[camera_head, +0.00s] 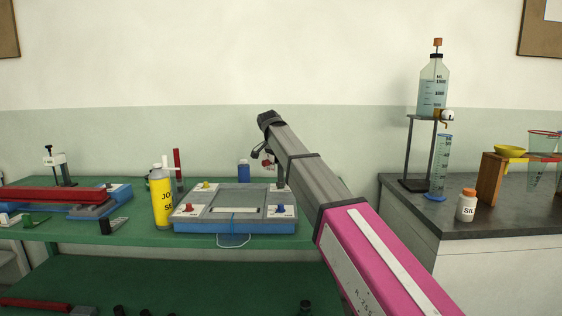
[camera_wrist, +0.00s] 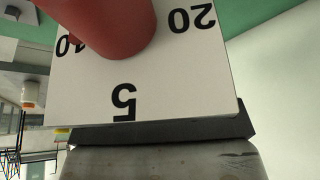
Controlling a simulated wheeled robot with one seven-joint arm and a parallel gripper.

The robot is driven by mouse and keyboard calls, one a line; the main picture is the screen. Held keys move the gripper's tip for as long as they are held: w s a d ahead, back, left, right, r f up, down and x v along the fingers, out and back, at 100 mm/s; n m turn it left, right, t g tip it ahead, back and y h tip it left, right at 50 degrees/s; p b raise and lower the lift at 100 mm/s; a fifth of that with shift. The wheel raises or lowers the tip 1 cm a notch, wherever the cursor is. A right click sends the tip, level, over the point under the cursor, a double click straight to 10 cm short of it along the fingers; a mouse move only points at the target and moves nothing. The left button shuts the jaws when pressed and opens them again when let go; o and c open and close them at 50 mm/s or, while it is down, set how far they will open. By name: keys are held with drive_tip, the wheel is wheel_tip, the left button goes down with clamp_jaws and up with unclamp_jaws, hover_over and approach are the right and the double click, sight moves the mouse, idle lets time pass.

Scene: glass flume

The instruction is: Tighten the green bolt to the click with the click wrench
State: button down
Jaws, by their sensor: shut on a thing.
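My gripper (camera_head: 266,155) is high behind the blue-and-grey box (camera_head: 238,227). In the wrist view a white face (camera_wrist: 165,92) with 5, 10 and 20 fills the middle, with a red cylinder (camera_wrist: 112,22) over it. My gripper is shut on this white-faced piece; I cannot tell whether it is the click wrench. The box carries a yellow bolt (camera_head: 205,185), a red bolt (camera_head: 188,208) and a blue bolt (camera_head: 280,208). A dark stem (camera_head: 280,176) stands over its back right corner. I see no clear green bolt there.
A yellow bottle (camera_head: 162,196) stands left of the box, and a small blue bottle (camera_head: 243,171) behind it. A long red bar (camera_head: 65,195) and a clamp stand (camera_head: 57,165) are at left. The dark counter (camera_head: 480,218) at right holds a bottle stand (camera_head: 407,155) and cylinder (camera_head: 441,165).

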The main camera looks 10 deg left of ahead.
drive_tip(key=shift+m+g+h, duration=0.3)
drive_tip(key=shift+m+h, duration=0.1)
drive_tip(key=shift+m, duration=0.7)
drive_tip(key=shift+m, duration=0.8)
drive_tip(key=shift+n, duration=0.7)
drive_tip(key=shift+r, duration=0.2)
drive_tip(key=shift+r, duration=2.35)
